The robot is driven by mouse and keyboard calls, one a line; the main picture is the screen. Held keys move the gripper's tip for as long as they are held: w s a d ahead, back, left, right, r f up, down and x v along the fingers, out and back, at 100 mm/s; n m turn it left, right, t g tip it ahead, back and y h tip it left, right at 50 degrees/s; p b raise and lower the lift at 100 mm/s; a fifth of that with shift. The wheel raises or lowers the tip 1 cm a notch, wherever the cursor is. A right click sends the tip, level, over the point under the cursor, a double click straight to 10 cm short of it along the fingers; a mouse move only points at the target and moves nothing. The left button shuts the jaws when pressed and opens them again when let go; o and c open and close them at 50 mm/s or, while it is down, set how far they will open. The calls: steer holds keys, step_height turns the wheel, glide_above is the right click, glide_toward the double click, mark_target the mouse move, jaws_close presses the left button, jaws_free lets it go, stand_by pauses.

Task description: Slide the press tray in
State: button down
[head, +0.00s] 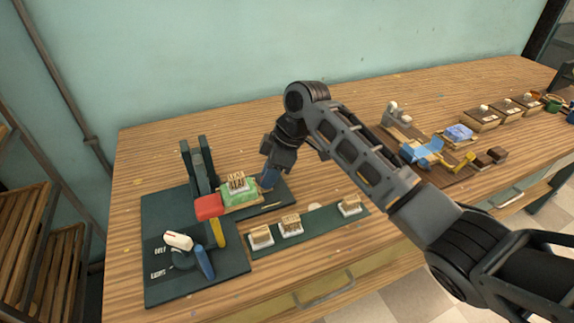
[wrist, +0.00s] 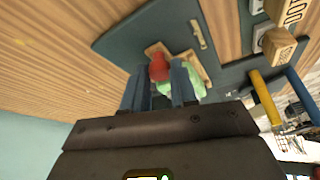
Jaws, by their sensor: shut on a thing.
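The press tray (head: 245,207) is a wooden tray at the dark press base, with a green block (head: 240,196) on it and a small lettered wooden block (head: 237,182) above. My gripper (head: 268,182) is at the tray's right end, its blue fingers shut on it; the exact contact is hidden. A red part (head: 208,207) shows at the tray's left. The wrist view shows a red part (wrist: 158,68) between the fingers, with green (wrist: 192,85) and tray wood (wrist: 157,48) beyond. The dark press upright (head: 198,165) stands behind left.
A yellow bar (head: 217,232), a blue bar (head: 204,262) and a white-topped item (head: 178,240) are at the front of the base. A green strip (head: 322,222) holds several wooden blocks on white pads. Blue and yellow items (head: 425,152) lie farther right. Bare table lies behind.

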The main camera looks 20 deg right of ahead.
mark_target(241, 176)
steer(key=a, duration=0.7)
steer(key=shift+a+r+p, duration=0.1)
steer(key=shift+a+p, duration=0.1)
steer(key=shift+p, duration=0.15)
steer(key=c, duration=1.2)
jaws_free()
steer(key=shift+a, duration=0.1)
steer(key=shift+o, duration=0.2)
steer(key=v, duration=0.7)
steer(key=shift+d+r+b, duration=0.2)
steer(key=shift+r+b, duration=0.1)
